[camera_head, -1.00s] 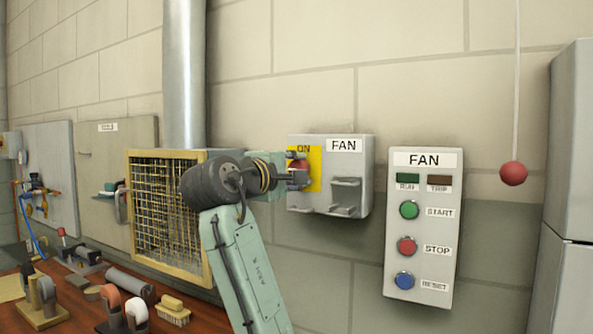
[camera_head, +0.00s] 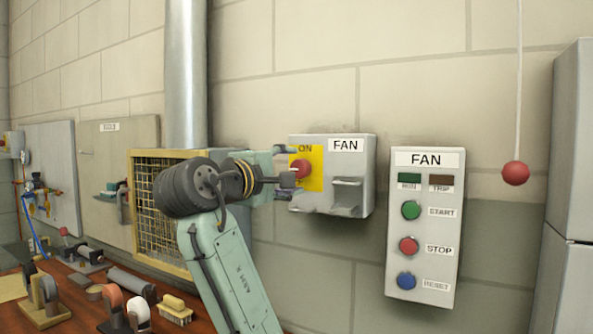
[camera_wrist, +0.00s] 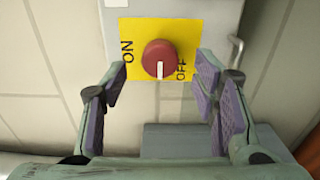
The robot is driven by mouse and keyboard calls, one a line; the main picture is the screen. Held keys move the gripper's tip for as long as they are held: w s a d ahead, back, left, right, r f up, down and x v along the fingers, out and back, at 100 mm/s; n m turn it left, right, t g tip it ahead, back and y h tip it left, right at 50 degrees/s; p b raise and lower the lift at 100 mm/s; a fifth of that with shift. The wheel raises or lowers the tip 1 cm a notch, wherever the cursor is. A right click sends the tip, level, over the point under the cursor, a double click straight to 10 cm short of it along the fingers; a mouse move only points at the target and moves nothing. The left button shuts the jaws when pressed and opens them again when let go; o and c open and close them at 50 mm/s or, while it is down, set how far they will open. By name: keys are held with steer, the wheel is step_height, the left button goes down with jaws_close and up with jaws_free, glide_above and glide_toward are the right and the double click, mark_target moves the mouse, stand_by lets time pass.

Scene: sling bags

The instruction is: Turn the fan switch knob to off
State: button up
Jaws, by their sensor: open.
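The fan switch knob (camera_head: 300,169) is red and sits on a yellow plate (camera_head: 316,180) on the grey FAN switch box (camera_head: 346,166). In the wrist view the knob (camera_wrist: 159,60) shows a white mark pointing straight down the picture, with ON printed to its left and OFF to its lower right. The mark lies between the two words, nearer OFF. My gripper (camera_head: 287,167) is open in front of the knob. In the wrist view the fingers (camera_wrist: 162,80) stand apart on either side of the knob, with visible gaps and nothing between the pads.
A FAN button panel (camera_head: 424,225) with green, red and blue buttons hangs to the right. A red ball (camera_head: 515,173) hangs on a cord. A yellow-framed mesh guard (camera_head: 160,205) is behind my arm. A bench (camera_head: 90,300) with tools is at lower left.

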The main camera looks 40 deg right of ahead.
steer(key=v, duration=0.7)
steer(key=shift+a, duration=0.2)
